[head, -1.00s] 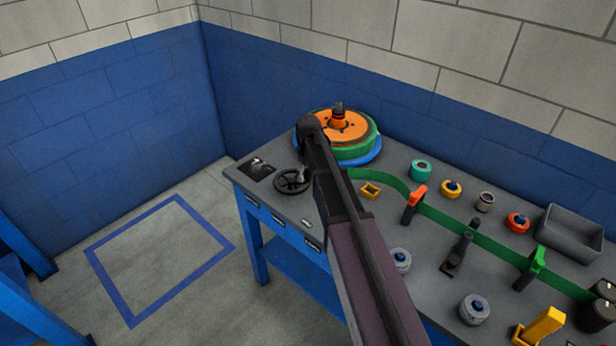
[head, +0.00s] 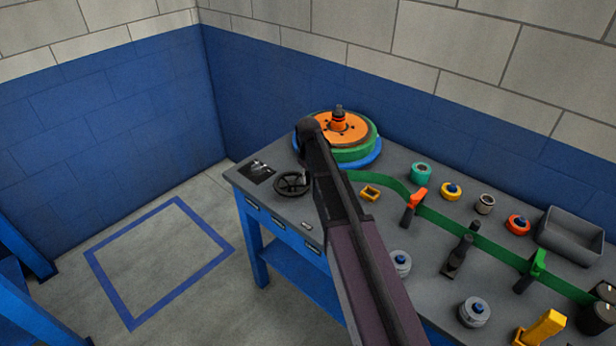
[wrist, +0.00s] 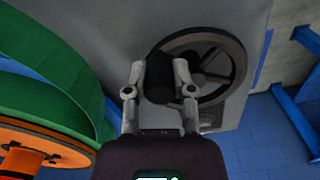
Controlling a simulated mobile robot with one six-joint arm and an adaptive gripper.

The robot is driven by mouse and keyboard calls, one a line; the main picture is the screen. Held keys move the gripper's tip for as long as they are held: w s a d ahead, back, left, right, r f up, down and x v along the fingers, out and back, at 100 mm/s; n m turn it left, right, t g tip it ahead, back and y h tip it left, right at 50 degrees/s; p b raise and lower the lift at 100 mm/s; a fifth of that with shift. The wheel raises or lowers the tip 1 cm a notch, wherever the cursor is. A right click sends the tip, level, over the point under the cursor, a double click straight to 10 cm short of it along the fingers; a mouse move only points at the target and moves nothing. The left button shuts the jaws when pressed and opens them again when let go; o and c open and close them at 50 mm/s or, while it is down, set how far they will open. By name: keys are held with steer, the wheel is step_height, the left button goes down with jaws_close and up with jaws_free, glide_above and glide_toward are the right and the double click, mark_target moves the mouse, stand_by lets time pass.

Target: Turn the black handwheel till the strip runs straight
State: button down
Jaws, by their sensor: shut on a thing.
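The black handwheel (head: 292,183) lies near the left end of the grey bench top. It also shows in the wrist view (wrist: 238,62). My gripper (wrist: 158,88) is shut on the wheel's black grip knob (wrist: 159,72), with one finger on each side. In the head view my arm hides most of my gripper and part of the bench beside the wheel. The green strip (head: 480,243) leaves the coil (head: 352,154), bends near the orange-topped guide (head: 414,202), then runs past a green-topped guide (head: 533,268) to dark rollers (head: 598,313) at the right.
A dark picture plate (head: 257,171) lies left of the wheel.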

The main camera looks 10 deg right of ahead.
mark_target(300, 192)
steer(key=m, duration=0.1)
steer(key=s+m, duration=0.1)
steer(key=m, duration=0.1)
steer(key=shift+s+a, duration=0.25)
steer(key=shift+a, duration=0.1)
steer(key=m, duration=0.1)
steer(key=s+a+m, duration=0.1)
steer(key=shift+m, duration=0.3)
steer(key=shift+s+a+m, duration=0.3)
steer(key=shift+a+m, duration=0.2)
steer(key=shift+m, duration=0.7)
steer(key=shift+s+a+m, duration=0.2)
steer(key=shift+a+m, duration=0.35)
steer(key=shift+m, duration=0.65)
steer(key=shift+c, duration=2.3)
jaws_free()
steer(key=shift+w, duration=0.1)
steer(key=shift+d, duration=0.15)
